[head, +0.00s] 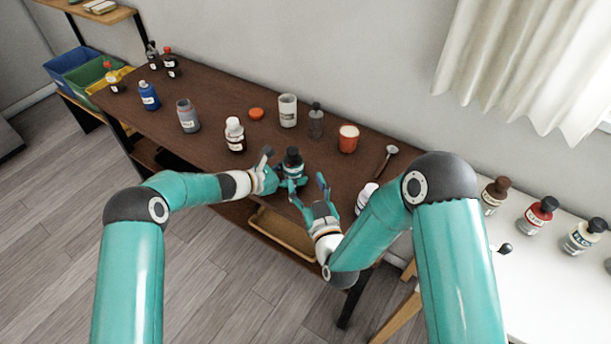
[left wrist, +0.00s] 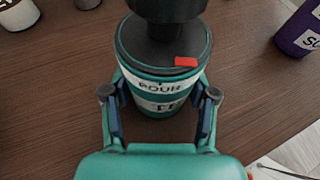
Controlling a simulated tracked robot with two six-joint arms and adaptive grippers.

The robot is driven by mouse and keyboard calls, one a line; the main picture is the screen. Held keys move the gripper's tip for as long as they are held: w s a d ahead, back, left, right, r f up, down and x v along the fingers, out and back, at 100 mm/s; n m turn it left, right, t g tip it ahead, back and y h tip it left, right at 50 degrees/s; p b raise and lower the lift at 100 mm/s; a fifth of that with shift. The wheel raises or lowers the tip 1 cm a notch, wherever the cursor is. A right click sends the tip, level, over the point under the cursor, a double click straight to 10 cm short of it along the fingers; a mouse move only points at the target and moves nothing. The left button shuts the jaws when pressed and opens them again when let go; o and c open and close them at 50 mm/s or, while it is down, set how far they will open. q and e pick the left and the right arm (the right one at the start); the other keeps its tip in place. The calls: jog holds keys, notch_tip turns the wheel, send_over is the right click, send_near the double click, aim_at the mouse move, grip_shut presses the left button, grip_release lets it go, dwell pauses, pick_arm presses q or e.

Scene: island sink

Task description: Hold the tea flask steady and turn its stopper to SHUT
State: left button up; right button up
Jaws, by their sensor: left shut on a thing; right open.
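The tea flask (head: 291,171) is a teal vessel with a dark top, standing upright near the front edge of the brown table. In the left wrist view the flask (left wrist: 158,103) shows a pale band reading POUR. Its dark stopper (left wrist: 150,48) has a red mark near the right end of that word; I see no SHUT. My left gripper (head: 279,176) is shut on the flask body, and its fingers (left wrist: 160,108) press both sides. My right gripper (head: 309,190) is open and empty, just right of the flask and apart from the stopper.
A white table (head: 545,290) with several jars is at right. Coloured bins (head: 75,66) are at far left.

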pick_arm(q)
jog(key=o, duration=1.3)
